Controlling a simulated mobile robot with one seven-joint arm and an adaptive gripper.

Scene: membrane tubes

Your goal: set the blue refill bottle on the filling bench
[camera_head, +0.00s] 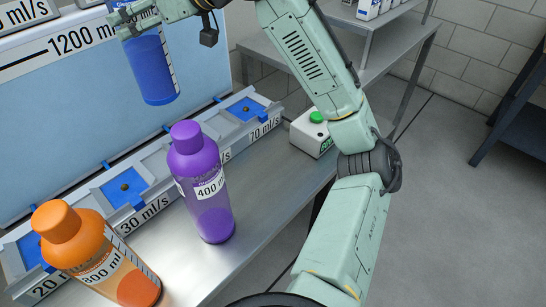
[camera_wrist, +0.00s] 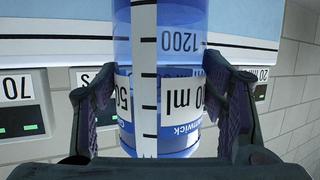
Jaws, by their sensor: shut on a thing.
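The blue refill bottle (camera_head: 152,65) hangs upright in my gripper (camera_head: 137,20) at the upper left of the head view, in front of the light blue panel and apart from the bench below. In the wrist view the blue bottle (camera_wrist: 122,60) stands between the two fingers of my gripper (camera_wrist: 160,110), with a white scale strip and a label partly readable as "ml". My gripper is shut on it. The metal filling bench (camera_head: 262,195) runs below, with blue square pads along its back rail. The bottle's top is mostly hidden by the gripper.
A purple bottle (camera_head: 206,200) marked 400 and an orange bottle (camera_head: 85,250) marked 800 ml stand on the bench. A white box with a green button (camera_head: 312,135) sits at the bench's far right end. The bench right of the purple bottle is clear.

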